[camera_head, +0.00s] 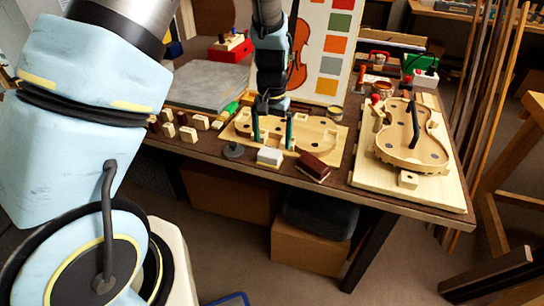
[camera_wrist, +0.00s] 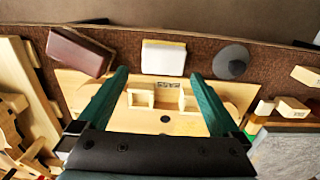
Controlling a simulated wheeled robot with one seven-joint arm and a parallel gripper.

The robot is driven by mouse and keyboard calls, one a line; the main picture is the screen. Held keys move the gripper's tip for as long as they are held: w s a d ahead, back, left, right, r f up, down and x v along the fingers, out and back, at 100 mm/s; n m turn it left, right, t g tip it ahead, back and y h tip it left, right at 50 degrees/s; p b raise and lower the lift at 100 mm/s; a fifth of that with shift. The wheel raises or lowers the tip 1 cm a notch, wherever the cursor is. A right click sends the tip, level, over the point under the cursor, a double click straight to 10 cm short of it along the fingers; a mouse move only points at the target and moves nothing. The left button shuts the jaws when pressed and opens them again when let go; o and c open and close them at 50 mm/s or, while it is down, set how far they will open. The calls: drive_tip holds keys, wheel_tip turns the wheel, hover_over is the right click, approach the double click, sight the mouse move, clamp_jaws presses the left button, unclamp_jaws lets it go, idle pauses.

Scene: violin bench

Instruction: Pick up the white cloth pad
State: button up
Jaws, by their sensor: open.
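The white cloth pad (camera_head: 269,156) looks like a small white block with a yellowish edge. It lies near the front edge of the brown bench top (camera_head: 345,178). In the wrist view the pad (camera_wrist: 163,58) lies just beyond the fingertips, in line with the gap between them. My gripper (camera_head: 273,138) points down with its two green fingers spread, over the pale wooden form board behind the pad. Nothing shows between the fingers (camera_wrist: 160,78) above the board. The pad is fully visible and apart from the fingers.
A dark red block (camera_head: 312,166) lies right of the pad, and a dark round knobbed disc (camera_head: 233,151) stands left of it. The pale form board (camera_head: 323,133) is behind. A violin body on a board (camera_head: 410,150) fills the right end. Small wooden blocks (camera_head: 188,134) lie left.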

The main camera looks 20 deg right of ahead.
sight(270, 152)
drive_tip(key=shift+a+f+p, duration=0.15)
drive_tip(key=shift+f+p, duration=0.3)
drive_tip(key=shift+f, duration=1.1)
drive_tip(key=shift+a+f+p, duration=0.15)
drive_tip(key=shift+f+p, duration=0.3)
drive_tip(key=shift+f, duration=1.05)
drive_tip(key=c, duration=1.2)
drive_tip(key=shift+r+b, duration=0.95)
drive_tip(key=shift+r, duration=4.1)
drive_tip(key=o, duration=0.8)
drive_tip(key=c, duration=0.5)
